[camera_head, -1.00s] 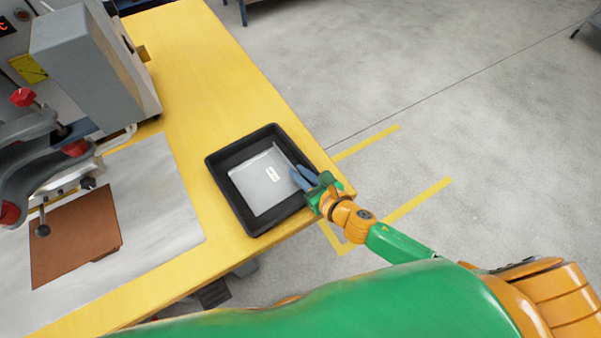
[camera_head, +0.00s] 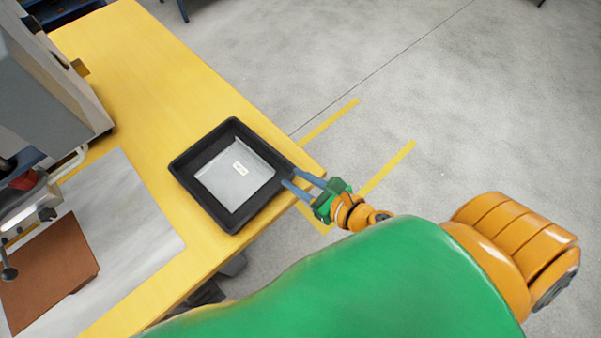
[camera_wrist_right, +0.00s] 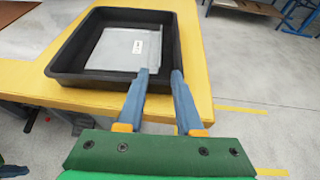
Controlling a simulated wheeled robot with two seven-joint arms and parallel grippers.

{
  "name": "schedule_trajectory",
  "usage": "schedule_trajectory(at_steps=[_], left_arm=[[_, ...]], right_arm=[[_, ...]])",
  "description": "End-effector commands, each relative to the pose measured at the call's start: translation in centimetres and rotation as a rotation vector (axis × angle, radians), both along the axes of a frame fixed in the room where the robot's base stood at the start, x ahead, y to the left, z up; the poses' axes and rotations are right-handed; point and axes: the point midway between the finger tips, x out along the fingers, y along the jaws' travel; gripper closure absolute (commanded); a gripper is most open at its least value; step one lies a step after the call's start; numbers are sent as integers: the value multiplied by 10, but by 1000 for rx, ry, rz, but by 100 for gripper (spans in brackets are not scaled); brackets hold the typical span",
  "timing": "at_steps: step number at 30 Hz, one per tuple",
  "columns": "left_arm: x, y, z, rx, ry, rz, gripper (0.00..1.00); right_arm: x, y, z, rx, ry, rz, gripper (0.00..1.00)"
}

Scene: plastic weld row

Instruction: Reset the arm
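My right gripper (camera_head: 296,179) is at the right edge of the black tray (camera_head: 196,207), near the table corner. Its two blue fingers are apart with nothing between them. The right wrist view shows the same open gripper (camera_wrist_right: 160,74) at the near wall of the tray (camera_wrist_right: 112,76); I cannot tell whether the fingertips touch it. A clear flat plastic bag (camera_head: 232,180) with a small white label lies in the tray. My left gripper is not in view.
The tray stands on the yellow table (camera_head: 150,75). A grey machine (camera_head: 40,85) with red knobs stands at the left, with a brown plate (camera_head: 50,272) on a light sheet (camera_head: 140,218) before it. Open grey floor (camera_head: 430,90) with yellow lines lies at the right.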

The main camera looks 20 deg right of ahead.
Motion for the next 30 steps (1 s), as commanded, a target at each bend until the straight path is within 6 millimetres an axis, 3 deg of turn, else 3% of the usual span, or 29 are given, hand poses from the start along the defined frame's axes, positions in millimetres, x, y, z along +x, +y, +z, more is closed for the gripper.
schedule_trajectory(at_steps=[6,17,19,22,24,27,30], left_arm=[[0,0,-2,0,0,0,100],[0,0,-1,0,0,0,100],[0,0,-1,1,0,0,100],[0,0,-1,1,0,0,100],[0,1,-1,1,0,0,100],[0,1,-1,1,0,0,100],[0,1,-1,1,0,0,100]], right_arm=[[-10,-4,5,0,-1,1,65],[-9,-4,5,2,0,-1,65],[-5,-9,7,69,26,-75,65],[8,-38,10,430,156,-444,65],[6,-61,5,787,271,-788,65],[-11,-79,-11,1235,398,-1221,65],[-36,-78,-25,1594,488,-1592,65]])
